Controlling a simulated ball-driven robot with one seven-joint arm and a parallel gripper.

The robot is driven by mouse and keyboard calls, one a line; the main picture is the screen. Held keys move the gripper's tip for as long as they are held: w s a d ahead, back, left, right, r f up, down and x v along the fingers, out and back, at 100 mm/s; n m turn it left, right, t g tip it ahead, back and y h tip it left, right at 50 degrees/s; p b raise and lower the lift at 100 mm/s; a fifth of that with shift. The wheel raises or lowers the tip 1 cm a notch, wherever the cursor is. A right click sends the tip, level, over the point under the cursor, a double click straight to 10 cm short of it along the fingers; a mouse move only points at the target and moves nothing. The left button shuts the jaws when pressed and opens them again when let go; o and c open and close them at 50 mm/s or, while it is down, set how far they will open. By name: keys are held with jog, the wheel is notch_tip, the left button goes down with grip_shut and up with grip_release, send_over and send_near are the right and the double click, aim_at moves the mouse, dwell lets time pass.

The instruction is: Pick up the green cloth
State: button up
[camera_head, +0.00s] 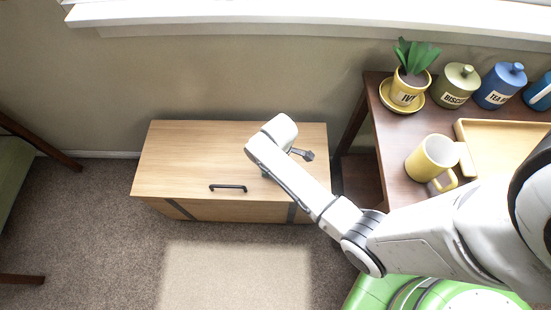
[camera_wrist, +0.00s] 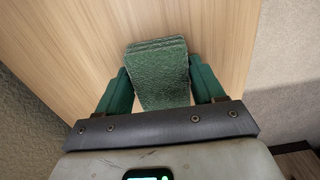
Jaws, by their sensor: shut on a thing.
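The green cloth (camera_wrist: 160,75) is a thick, textured, folded pad with layered edges at its far end. In the wrist view it sits between the two green fingers of my gripper (camera_wrist: 160,85), which is shut on it. The light wooden chest (camera_head: 190,155) lies below my gripper in the head view, and its wood grain fills the wrist view behind the cloth. I cannot tell whether the cloth touches the chest top. My own arm hides the cloth in the head view.
The chest has a dark handle (camera_head: 228,187) on it. At right, a dark wooden table (camera_head: 397,133) bears a potted plant (camera_head: 408,85), a yellow mug (camera_head: 432,160), a wooden tray (camera_head: 490,130) and several lidded jars. The chest's left half is clear.

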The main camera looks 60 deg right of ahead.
jog(key=c, duration=0.4)
jog(key=shift+r, duration=0.5)
notch_tip(320, 180, up, 2)
jog(key=shift+r+p, duration=0.2)
jog(key=shift+p, duration=0.45)
jog(key=s+a+r+p, duration=0.2)
jog(key=s+a+r, duration=0.1)
jog(key=r, duration=0.3)
jog(key=shift+s+a+r+p, duration=0.15)
jog(key=shift+s+a+p, duration=0.2)
jog(key=shift+s, duration=0.15)
jog(key=s+a+r, duration=0.1)
jog(key=s+a, duration=0.1)
jog(key=s+a+r+p, duration=0.1)
jog(key=s, duration=0.1)
jog(key=s+a+r, duration=0.1)
jog(key=s+a, duration=0.1)
jog(key=shift+s+a+r, duration=0.15)
jog(key=shift+s+a, duration=0.05)
jog(key=shift+a, duration=0.15)
jog(key=shift+c, duration=1.2)
